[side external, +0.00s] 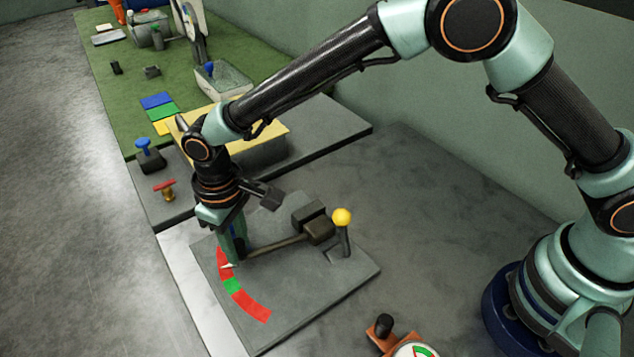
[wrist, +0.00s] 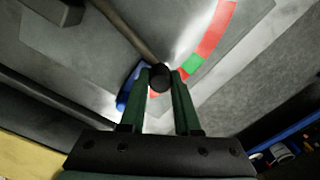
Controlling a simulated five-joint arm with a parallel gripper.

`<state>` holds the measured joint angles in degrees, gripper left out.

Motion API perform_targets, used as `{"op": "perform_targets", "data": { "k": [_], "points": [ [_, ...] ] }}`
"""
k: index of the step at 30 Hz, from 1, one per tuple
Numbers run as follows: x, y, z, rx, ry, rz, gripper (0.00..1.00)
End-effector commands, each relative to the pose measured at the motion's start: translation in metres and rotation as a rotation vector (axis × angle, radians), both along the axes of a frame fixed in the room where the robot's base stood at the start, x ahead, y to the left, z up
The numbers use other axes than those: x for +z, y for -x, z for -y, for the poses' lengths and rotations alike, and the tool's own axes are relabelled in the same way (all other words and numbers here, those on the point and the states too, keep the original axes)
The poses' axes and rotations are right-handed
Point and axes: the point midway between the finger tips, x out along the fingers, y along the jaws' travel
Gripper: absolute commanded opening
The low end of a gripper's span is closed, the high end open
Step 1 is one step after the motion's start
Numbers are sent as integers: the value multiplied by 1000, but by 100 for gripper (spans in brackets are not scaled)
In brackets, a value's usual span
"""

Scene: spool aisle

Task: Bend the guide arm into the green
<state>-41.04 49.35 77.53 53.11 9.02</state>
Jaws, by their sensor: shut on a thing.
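The guide arm (side external: 278,245) is a dark bar running left from a black block on a grey plate. Its round black end knob (wrist: 160,77) sits between the green fingers of my gripper (wrist: 163,80), which are shut on it. My gripper (side external: 237,253) points down over the plate in the side view. A curved scale has red ends and a green band (side external: 233,286) between them; the green (wrist: 193,65) also shows in the wrist view. A pale pointer tip (side external: 228,266) lies over the upper red part, short of the green. My fingers partly hide the arm's end.
A yellow-knobbed lever (side external: 342,217) stands right of the block. A red-topped valve (side external: 165,189) and a blue-knobbed part (side external: 145,147) stand behind on the left. A round gauge (side external: 415,349) is at the front. A blue object (wrist: 128,88) shows beside the fingers.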

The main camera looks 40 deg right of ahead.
Motion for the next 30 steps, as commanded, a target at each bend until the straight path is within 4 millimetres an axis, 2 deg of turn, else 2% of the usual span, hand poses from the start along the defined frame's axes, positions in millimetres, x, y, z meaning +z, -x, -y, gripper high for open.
{"op": "perform_targets", "data": {
  "k": [8,17,25,26,27,28,30],
  "points": [
    [1,2,0,14,1,-1,0],
    [1,30,-4,220,1,-1,0],
    [1,31,-4,228,1,-1,0],
    [1,31,-4,228,1,-1,35],
    [1,31,-4,228,1,-1,50],
    [1,31,-4,228,1,-1,61],
    [1,31,-4,228,1,-1,61]
  ]
}}
